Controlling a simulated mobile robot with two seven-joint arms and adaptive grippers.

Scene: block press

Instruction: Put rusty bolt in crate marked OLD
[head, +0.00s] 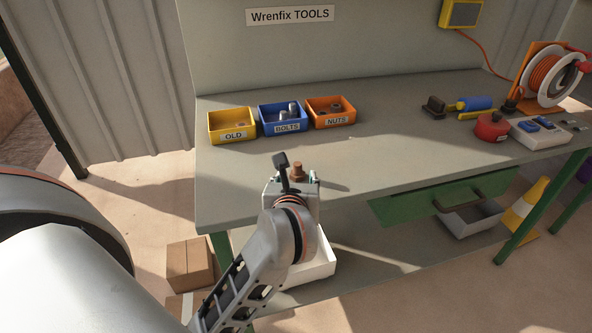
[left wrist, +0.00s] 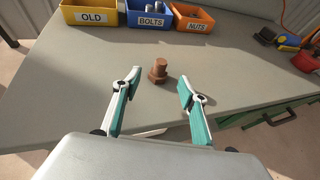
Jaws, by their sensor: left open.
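The rusty bolt (head: 298,171) is brown and stands upright on its head near the workbench's front edge. It also shows in the left wrist view (left wrist: 159,70), just ahead of the fingertips and between their lines. My left gripper (left wrist: 160,84) is open and empty, with green-lined fingers apart. In the head view my left gripper (head: 292,178) hides part of the bench beside the bolt. The yellow crate marked OLD (head: 233,137) stands at the back left of the bench; it also shows in the left wrist view (left wrist: 91,17). My right gripper is in neither view.
The blue BOLTS crate (head: 287,128) and orange NUTS crate (head: 334,121) stand right of the OLD crate, with parts inside. Tools, a red container (head: 491,127) and a cable reel (head: 552,75) occupy the right end. The bench (head: 390,147) is clear between.

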